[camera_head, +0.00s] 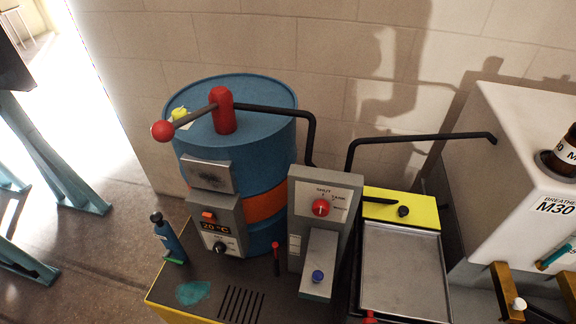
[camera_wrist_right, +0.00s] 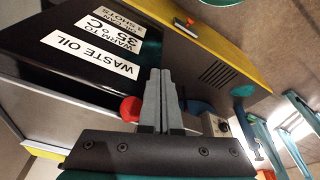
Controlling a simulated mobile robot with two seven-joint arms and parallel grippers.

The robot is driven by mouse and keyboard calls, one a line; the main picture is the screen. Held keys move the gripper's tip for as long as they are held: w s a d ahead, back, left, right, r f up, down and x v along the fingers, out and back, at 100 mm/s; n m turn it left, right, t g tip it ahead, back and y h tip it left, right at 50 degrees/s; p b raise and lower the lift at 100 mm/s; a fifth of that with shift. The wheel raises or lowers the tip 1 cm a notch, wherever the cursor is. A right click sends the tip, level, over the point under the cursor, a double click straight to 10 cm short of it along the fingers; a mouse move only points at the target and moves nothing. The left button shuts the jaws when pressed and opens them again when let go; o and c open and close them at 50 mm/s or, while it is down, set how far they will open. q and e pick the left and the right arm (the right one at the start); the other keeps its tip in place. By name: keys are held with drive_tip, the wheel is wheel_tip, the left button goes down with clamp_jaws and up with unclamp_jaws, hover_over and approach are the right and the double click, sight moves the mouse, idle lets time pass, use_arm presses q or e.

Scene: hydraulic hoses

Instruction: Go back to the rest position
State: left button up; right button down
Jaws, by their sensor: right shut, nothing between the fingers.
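My right gripper (camera_wrist_right: 161,72) shows in the right wrist view, its two grey fingers closed together with nothing between them. Its fingers point toward a dark panel with a "WASTE OIL" label (camera_wrist_right: 107,62); I cannot tell the gap between them. A red ball knob (camera_wrist_right: 131,109) shows just left of the fingers and seems apart from them. Neither gripper shows in the head view, and my left gripper is in no view.
A blue drum (camera_head: 240,120) with a red-knobbed lever (camera_head: 163,130) stands by the wall. A control box (camera_head: 321,215) and a metal tray (camera_head: 402,268) stand beside it. A white tank (camera_head: 520,140) is at the right. Floor (camera_head: 100,250) is open at the left.

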drive_tip(key=s+d+f+b, duration=0.1)
drive_tip(key=s+f+b, duration=0.1)
drive_tip(key=s+f, duration=0.4)
drive_tip(key=s+d+f+g+b, duration=0.1)
drive_tip(key=s+f+b, duration=0.2)
drive_tip(key=f, duration=1.1)
drive_tip(key=s+d+f+b, duration=0.1)
drive_tip(key=s+f+b, duration=0.1)
drive_tip(key=s+f, duration=0.7)
drive_tip(key=shift+f+g+b, duration=0.35)
drive_tip(key=shift+f+g, duration=0.05)
